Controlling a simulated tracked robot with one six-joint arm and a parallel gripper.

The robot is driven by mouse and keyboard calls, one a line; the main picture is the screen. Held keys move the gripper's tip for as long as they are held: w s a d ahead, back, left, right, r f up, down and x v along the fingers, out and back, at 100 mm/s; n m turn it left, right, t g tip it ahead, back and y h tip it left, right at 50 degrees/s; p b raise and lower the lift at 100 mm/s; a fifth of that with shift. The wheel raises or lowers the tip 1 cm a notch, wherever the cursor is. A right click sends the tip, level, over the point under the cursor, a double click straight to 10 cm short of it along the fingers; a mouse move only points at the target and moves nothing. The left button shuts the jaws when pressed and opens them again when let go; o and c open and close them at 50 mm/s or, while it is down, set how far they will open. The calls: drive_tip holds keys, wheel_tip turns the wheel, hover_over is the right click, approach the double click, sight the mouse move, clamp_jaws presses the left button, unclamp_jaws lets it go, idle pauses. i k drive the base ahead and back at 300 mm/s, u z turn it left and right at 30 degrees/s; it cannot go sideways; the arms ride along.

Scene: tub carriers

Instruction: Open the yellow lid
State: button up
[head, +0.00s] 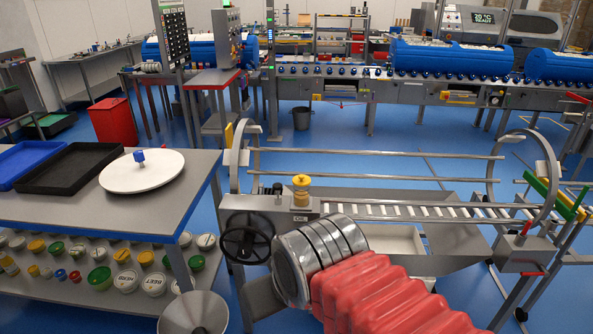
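A yellow knob-like cap (301,188) stands upright on a small metal block at the left end of the rail frame. It sits on a yellowish-brown base, and I cannot tell whether it is a lid. Small tubs with yellow lids also stand on the lower shelf at the left: one yellow lid (37,246) is near the left edge and another (146,258) is further right. These lids look closed. I cannot tell which yellow lid is the one named. My gripper's fingers do not show in the head view.
A red ribbed sleeve (370,291) with a silver ringed end blocks the lower middle. A black handwheel (247,237) sits beside it. A metal table (190,189) holds black and blue trays and a white disc (142,174). Blue floor is open behind the rail frame.

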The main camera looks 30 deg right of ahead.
sight(300, 180)
drive_tip(key=i, duration=0.9)
drive_tip(key=u, duration=0.05)
